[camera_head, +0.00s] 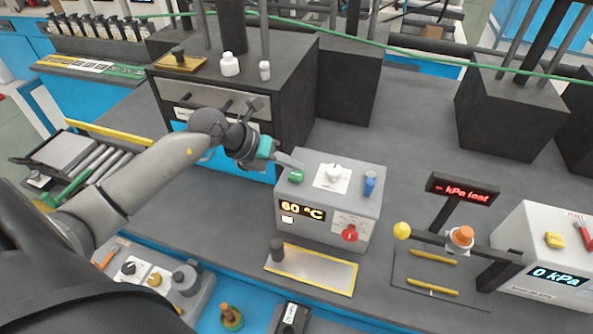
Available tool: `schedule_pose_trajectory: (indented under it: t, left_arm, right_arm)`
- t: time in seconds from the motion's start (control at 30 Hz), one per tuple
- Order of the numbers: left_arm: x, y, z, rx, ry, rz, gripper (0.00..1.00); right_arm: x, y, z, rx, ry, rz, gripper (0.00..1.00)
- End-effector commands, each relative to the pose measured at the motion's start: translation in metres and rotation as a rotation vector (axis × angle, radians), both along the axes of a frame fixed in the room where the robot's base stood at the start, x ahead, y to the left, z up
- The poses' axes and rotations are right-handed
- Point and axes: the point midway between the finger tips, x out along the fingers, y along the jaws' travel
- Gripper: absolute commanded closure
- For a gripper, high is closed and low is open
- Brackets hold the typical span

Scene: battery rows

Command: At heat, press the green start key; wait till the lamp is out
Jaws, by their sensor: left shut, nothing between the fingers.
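A grey heater box (315,243) stands mid-counter, with a display (302,210) reading 60 °C. A green key (296,178) sits on its top at the left. A small pale square (288,220) under the display looks lit; I cannot tell whether it is the lamp. A white knob (333,172) on a white plate and a blue part (370,184) are also on top. A red knob (349,233) is on the front. My left gripper (297,166) is shut and empty, its tips right at the green key. I cannot tell whether they touch it.
A black cabinet (295,85) with white bottles stands behind. A yellow-edged plate (312,269) lies in front. To the right are a red sign (462,190) reading "- kPa lost" and a white box (545,235) showing 0 kPa. A roller rack (85,165) is at left.

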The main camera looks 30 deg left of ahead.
Motion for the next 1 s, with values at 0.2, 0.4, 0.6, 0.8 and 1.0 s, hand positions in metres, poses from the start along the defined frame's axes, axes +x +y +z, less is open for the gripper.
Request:
schedule_pose_trajectory:
  t: [0.2,0.4,0.6,0.8,1.0]
  left_arm:
    - [0.0,0.0,0.001,0.0,0.0,0.0,1.0]
    - [0.0,0.0,0.018,0.001,-0.001,0.0,1.0]
    - [0.0,0.0,0.039,0.001,-0.001,0.0,1.0]
    - [0.0,0.0,0.052,0.001,-0.001,0.0,1.0]
    - [0.0,0.0,0.05,0.0,-0.001,0.001,1.0]
  right_arm:
    - [0.0,0.0,0.001,0.0,0.0,0.0,0.16]
    - [0.0,0.0,0.017,0.0,0.0,0.0,0.16]
    - [0.0,0.0,0.036,0.0,0.0,0.0,0.16]
    - [0.0,0.0,0.048,0.0,0.0,-0.001,0.16]
    - [0.0,0.0,0.046,0.0,0.0,-0.001,0.16]
